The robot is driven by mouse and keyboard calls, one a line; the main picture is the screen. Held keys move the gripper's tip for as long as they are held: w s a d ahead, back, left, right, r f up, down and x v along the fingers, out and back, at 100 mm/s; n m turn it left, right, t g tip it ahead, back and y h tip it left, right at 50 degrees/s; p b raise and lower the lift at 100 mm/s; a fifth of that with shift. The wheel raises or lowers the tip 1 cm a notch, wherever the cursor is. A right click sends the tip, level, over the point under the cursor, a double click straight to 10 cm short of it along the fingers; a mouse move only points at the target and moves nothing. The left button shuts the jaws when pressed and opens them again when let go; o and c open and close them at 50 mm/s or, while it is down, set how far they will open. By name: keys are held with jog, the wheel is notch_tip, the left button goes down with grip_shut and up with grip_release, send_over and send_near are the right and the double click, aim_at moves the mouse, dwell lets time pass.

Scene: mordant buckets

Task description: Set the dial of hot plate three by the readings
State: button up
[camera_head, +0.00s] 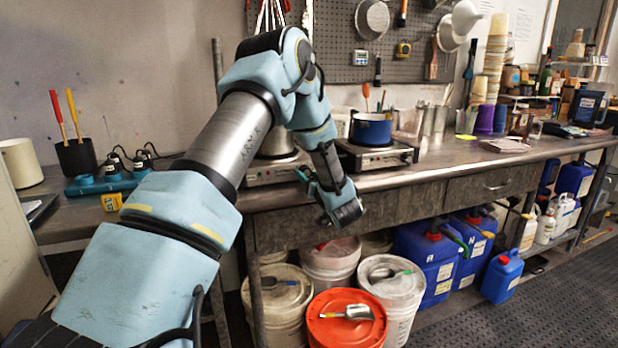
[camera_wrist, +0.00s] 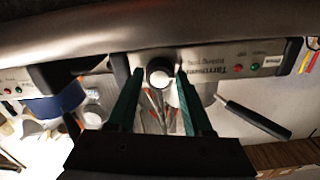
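A hot plate (camera_head: 262,172) stands at the bench's front edge with a pot (camera_head: 275,143) on it, partly hidden behind my arm. In the wrist view its front panel (camera_wrist: 215,62) appears upside down, with a red and a green light and lettering. Its round dial (camera_wrist: 160,72), dark with a pale face, sits between my fingertips. My gripper (camera_wrist: 159,80) is open, one finger on each side of the dial, with small gaps showing. A second hot plate (camera_head: 375,156) with a blue pot (camera_head: 371,130) stands to the right. I cannot read any plate number or reading.
Lidded buckets (camera_head: 348,318) and blue canisters (camera_head: 428,255) stand under the bench. A teal block (camera_head: 100,184) and a yellow device (camera_head: 111,202) are on the left bench top. A pan handle (camera_wrist: 258,119) juts out in the wrist view.

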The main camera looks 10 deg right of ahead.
grip_shut()
jog(key=shift+m, duration=0.4)
jog(key=shift+r+m+p, duration=0.1)
jog(key=shift+m+p, duration=0.35)
jog(key=shift+m, duration=0.65)
jog(key=m+p, duration=0.1)
jog(key=m, duration=0.3)
jog(key=shift+m+p, duration=0.3)
jog(key=m+p, duration=0.1)
jog(key=m, duration=0.3)
jog(key=shift+r+p, duration=0.1)
jog(key=shift+p, duration=0.25)
jog(key=shift+a+m+p, duration=0.1)
jog(key=shift+m+p, duration=0.3)
jog(key=shift+m, duration=0.8)
